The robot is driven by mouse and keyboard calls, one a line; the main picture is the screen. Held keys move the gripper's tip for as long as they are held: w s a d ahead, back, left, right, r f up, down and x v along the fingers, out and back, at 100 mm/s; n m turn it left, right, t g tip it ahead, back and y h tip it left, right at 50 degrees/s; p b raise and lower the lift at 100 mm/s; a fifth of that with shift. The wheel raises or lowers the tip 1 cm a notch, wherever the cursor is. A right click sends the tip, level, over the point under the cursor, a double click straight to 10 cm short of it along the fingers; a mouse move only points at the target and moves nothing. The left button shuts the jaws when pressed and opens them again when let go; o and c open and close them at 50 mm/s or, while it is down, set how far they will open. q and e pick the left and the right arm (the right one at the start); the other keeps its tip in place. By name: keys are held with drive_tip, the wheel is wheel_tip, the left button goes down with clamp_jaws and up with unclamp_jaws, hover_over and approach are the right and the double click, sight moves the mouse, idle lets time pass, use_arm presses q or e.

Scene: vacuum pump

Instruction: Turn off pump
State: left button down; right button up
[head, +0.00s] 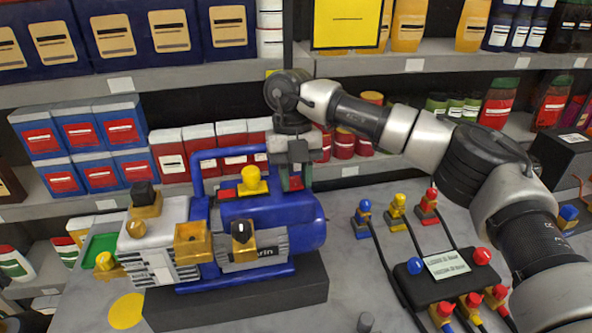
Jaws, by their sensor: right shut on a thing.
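The blue pump (300,222) stands on a dark base block on the grey table, left of centre. A blue tubular handle (196,170) rises over it. A black knob on a yellow base (144,197) sits on the white-grey front part. My right gripper (293,180) points down at the pump's rear right, at the handle's right end. It seems shut on the handle there, but the contact is largely hidden. My left gripper is out of view.
Shelves (230,72) of boxes and jars stand behind. A yellow disc (126,311) marks the table at front left.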

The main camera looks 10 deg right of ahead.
sight(293, 178)
drive_tip(key=o, duration=0.9)
drive_tip(key=shift+b+v, duration=0.3)
drive_tip(key=shift+v, duration=5.2)
